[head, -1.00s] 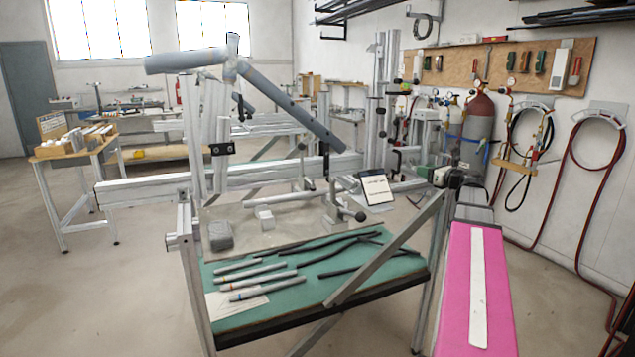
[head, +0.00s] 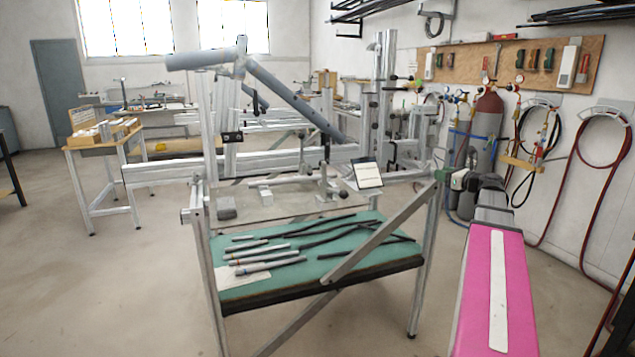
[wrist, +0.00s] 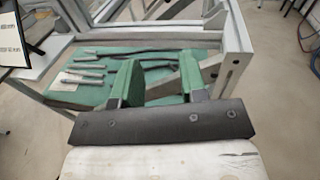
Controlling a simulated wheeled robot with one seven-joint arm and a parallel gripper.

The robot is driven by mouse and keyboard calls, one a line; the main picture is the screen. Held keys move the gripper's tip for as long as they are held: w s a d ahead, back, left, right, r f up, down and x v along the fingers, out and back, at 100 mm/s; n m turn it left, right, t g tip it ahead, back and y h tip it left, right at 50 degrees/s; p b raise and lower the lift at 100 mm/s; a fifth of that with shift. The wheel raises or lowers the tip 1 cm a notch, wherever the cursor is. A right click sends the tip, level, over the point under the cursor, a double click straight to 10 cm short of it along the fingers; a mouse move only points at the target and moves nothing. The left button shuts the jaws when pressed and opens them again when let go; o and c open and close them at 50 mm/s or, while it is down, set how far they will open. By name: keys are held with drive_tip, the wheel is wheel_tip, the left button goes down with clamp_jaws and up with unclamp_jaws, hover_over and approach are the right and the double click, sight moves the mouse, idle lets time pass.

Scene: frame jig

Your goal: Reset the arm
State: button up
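My arm, with its pink link and white strip, reaches forward at the right of the head view. My gripper (head: 443,175) is at its end, just beside the right upright of the frame jig (head: 150,173). In the wrist view my gripper (wrist: 160,62) has two green fingers standing apart with a gap between them. Nothing is held between them. The jig's lower shelf, with a green mat (wrist: 70,97), shows beyond the fingers, which hide part of it. In the head view the fingers look small and partly hidden by the wrist.
Several dark and grey tubes (head: 270,266) lie on the green mat. A diagonal brace (head: 385,240) crosses the jig's front near my arm. A small tablet (head: 367,174) stands on the jig. Gas cylinders (head: 484,130) and hoses stand along the right wall. The floor at left is open.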

drive_tip(key=s+a+f+n+g+h, duration=0.1)
drive_tip(key=s+a+f+n+g, duration=0.2)
drive_tip(key=a+f+n, duration=0.35)
drive_tip(key=s+a+f+n+g+h, duration=0.1)
drive_tip(key=s+a+f+n+g, duration=0.2)
drive_tip(key=a+f, duration=0.55)
drive_tip(key=s+a+f+n+g+h, duration=0.1)
drive_tip(key=s+a+f+n+g, duration=0.3)
drive_tip(key=f, duration=0.6)
drive_tip(key=s+a+f+n+g+h, duration=0.2)
drive_tip(key=s+a+f+n+h, duration=0.1)
drive_tip(key=s+f+n, duration=0.4)
drive_tip(key=s+a+f+n+g+h, duration=0.3)
drive_tip(key=s+f+n, duration=0.4)
drive_tip(key=n, duration=0.1)
drive_tip(key=shift+s+a, duration=0.15)
drive_tip(key=shift+a, duration=0.25)
drive_tip(key=shift+d+n, duration=0.1)
drive_tip(key=shift+n, duration=0.15)
drive_tip(key=shift+c, duration=0.2)
